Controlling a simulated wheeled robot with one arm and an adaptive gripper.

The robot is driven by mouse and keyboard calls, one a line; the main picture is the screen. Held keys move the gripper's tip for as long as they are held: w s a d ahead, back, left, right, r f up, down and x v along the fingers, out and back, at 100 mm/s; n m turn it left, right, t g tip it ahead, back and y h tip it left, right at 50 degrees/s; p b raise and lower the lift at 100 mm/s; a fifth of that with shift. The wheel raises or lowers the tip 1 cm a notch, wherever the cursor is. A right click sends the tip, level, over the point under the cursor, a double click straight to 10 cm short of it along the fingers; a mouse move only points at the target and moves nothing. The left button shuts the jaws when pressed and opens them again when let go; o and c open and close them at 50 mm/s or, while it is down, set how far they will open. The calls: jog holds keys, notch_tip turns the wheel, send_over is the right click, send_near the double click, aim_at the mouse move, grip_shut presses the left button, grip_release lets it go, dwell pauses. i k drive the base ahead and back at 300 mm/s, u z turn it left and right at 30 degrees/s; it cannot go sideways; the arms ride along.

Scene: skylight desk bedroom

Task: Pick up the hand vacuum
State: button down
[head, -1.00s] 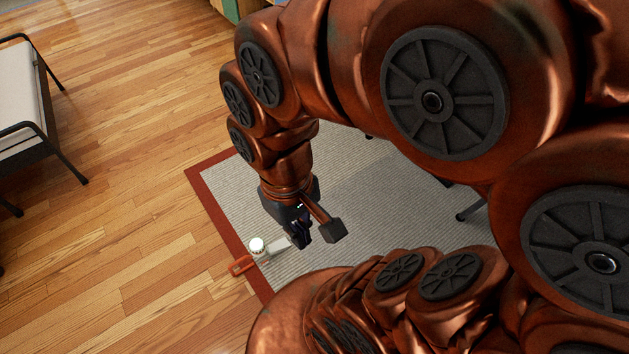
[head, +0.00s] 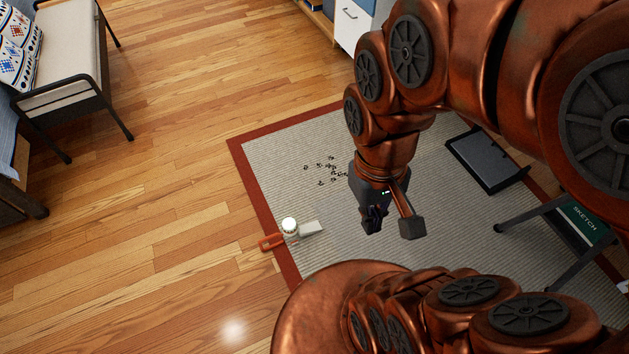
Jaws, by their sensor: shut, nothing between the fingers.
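The hand vacuum (head: 289,226) lies on the left edge of the grey rug in the head view. It has a white round top, a pale grey nozzle pointing right and an orange handle reaching left over the rug's red border. My gripper (head: 372,219) hangs to the right of the vacuum, pointing down and apart from it. It is shut and empty.
Several small dark bits (head: 325,170) lie scattered on the grey rug (head: 270,165) above the vacuum. A dark tray-like object (head: 487,159) and a stool-like stand with a sketch pad (head: 581,220) are at right. A bench (head: 65,60) stands at upper left. Wood floor at left is clear.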

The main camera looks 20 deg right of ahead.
aim_at(313, 227)
jog(key=u, duration=2.15)
jog(key=i, duration=2.65)
jog(key=z, duration=3.1)
